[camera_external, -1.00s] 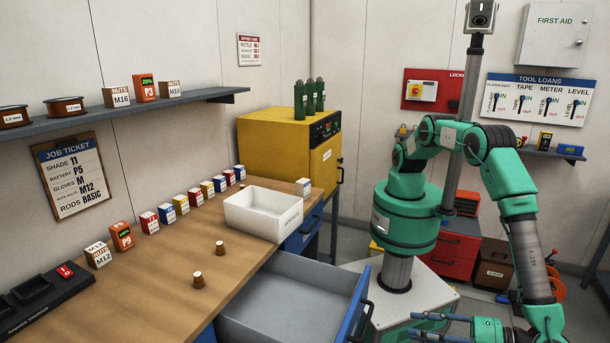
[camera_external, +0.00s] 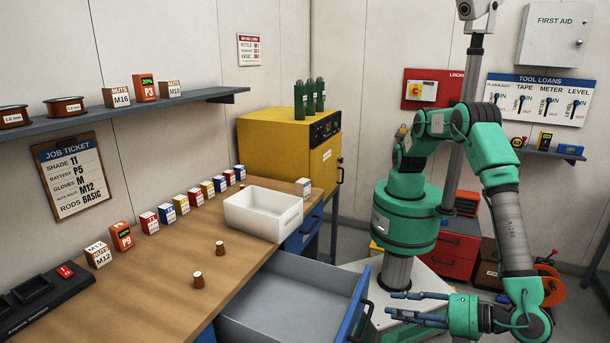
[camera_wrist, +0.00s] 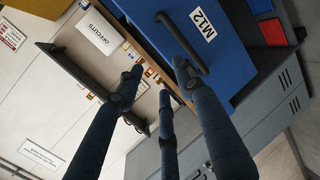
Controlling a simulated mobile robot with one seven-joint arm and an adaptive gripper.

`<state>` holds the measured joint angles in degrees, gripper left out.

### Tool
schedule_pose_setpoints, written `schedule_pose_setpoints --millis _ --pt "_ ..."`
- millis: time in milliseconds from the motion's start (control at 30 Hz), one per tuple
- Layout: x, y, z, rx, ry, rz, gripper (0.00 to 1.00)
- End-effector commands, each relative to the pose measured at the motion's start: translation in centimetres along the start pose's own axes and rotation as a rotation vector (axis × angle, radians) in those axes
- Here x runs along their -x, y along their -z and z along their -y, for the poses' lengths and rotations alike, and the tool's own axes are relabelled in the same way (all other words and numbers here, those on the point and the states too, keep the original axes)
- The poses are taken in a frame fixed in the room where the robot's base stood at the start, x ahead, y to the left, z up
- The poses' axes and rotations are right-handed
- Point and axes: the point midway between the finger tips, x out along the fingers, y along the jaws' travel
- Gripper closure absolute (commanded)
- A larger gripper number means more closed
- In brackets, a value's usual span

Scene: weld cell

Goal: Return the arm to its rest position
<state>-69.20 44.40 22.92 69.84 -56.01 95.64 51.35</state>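My gripper (camera_external: 390,304) is low at the right, in front of the open drawer, with its fingers pointing left. In the wrist view the fingers (camera_wrist: 160,76) are spread apart with nothing between them. My arm rises from its green base, bends over at the top and hangs down on the right side. The open drawer (camera_external: 283,288) has a grey, empty-looking inside and a blue front with a dark handle. My fingertips look a little apart from that handle. The wrist view shows a blue drawer front labelled M12 (camera_wrist: 228,40).
The wooden bench (camera_external: 150,285) holds a white bin (camera_external: 250,218), two small brown pots, a row of boxes and a black charger (camera_external: 45,298). A yellow cabinet (camera_external: 275,150) stands behind. A red tool chest (camera_external: 455,252) and an orange reel (camera_external: 550,285) are near my arm.

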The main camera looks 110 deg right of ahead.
Motion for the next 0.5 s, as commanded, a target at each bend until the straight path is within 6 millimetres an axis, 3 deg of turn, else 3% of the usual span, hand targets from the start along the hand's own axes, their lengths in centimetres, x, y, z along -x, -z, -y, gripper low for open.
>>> schedule_pose_setpoints --millis 100,500 --pt "-2.6 -0.4 -4.0 -0.005 0.065 0.05 0.63" --pt "-11.0 -4.6 -15.5 -0.028 0.298 0.186 0.63"
